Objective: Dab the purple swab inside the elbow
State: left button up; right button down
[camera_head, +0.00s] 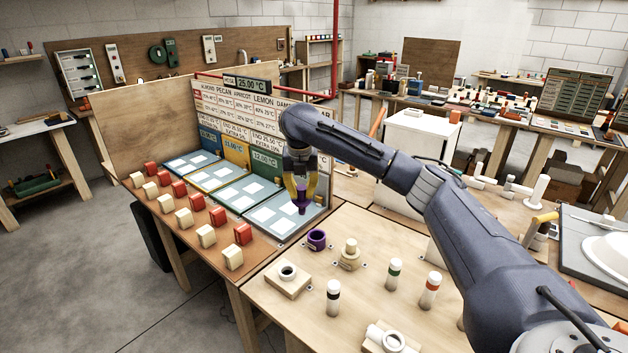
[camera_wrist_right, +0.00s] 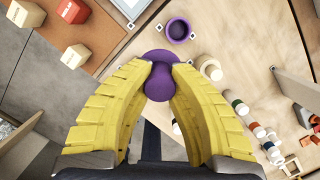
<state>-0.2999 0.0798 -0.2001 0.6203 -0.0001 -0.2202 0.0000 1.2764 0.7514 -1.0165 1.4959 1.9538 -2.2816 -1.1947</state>
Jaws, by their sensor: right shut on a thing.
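My right gripper (camera_head: 302,195) is shut on the purple swab (camera_head: 301,203), which hangs roughly upright below the yellow fingers. The swab (camera_wrist_right: 160,86) also shows between the fingers in the wrist view. It is above the work surface, up and left of an open purple pot (camera_head: 317,240), and apart from it. The pot (camera_wrist_right: 178,29) shows beyond the swab in the wrist view. A white pipe fitting (camera_head: 388,340), seemingly the elbow, sits on a wooden block at the lower edge of the head view. Its inside is barely visible. My left gripper is not in view.
A wooden block with a ring-shaped fitting (camera_head: 287,274) stands near the table's left edge. A beige pot (camera_head: 350,252) and white bottles with black (camera_head: 333,298), green (camera_head: 393,274) and red (camera_head: 430,290) bands stand on the table. A sign board (camera_head: 250,105) rises behind the colored trays.

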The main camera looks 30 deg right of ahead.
jog(key=s+a+f+m, duration=0.1)
jog(key=s+a+f, duration=0.4)
jog(key=a, duration=0.4)
jog(key=shift+s+a+g, duration=0.15)
jog(key=shift+s+g, duration=0.25)
jog(key=shift+s, duration=0.4)
jog(key=shift+r, duration=0.1)
notch_tip(320, 180, down, 7)
jog(key=shift+s+f, duration=0.1)
jog(key=shift+f, duration=1.6)
dwell(2.7)
jog(key=shift+r, duration=1.05)
dwell(0.4)
